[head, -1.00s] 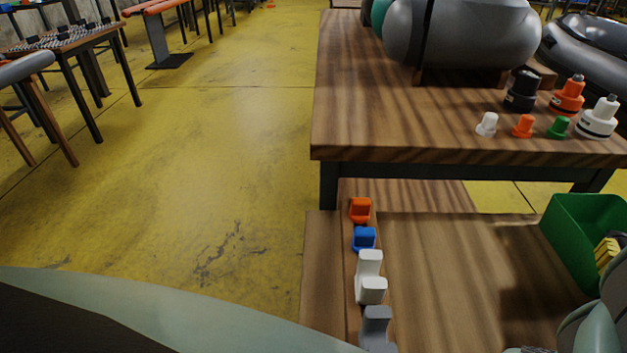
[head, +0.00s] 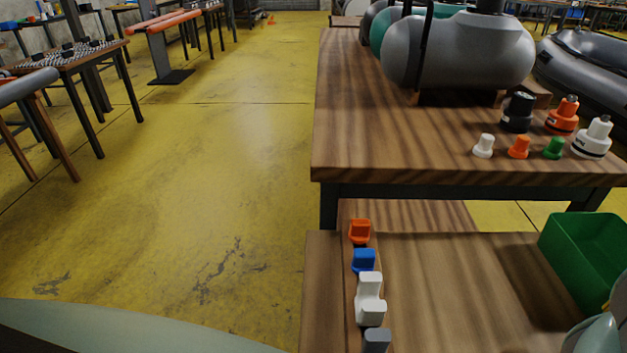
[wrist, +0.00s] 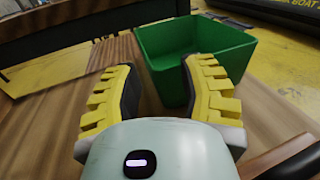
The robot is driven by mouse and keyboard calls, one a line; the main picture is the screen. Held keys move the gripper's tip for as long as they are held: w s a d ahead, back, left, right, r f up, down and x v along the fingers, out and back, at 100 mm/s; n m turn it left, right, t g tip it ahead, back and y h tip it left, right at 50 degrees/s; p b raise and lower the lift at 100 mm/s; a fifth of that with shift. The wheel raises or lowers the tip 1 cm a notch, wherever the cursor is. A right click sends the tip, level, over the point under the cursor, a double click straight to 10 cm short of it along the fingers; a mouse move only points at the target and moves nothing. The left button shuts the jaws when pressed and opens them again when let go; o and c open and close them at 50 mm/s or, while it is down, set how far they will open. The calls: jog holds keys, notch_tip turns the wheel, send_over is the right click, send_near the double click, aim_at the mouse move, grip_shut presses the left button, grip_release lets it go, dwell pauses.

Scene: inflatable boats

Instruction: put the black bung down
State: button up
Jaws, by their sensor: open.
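My gripper (wrist: 160,78) is open in the wrist view, its yellow fingers with dark pads spread and nothing seen between them. A green bin (wrist: 235,48) lies just beyond the fingertips. In the head view the same green bin (head: 583,245) stands at the right of the lower wooden surface, and my arm shows only at the bottom right corner. I cannot make out a small black bung in either view. A larger black valve-like piece (head: 517,112) stands upright on the upper table. The bin's near inside is partly hidden.
The upper table (head: 380,150) also holds small white (head: 484,146), orange (head: 519,147) and green (head: 554,148) bungs. A row of coloured holders (head: 369,300) runs along the lower surface's left side. The lower surface's middle is clear.

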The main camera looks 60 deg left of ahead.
jog(key=v, duration=0.4)
jog(key=shift+s+d, duration=0.2)
jog(key=shift+w+r+p, duration=0.1)
jog(key=shift+r+p, duration=0.05)
jog(key=shift+p, duration=0.15)
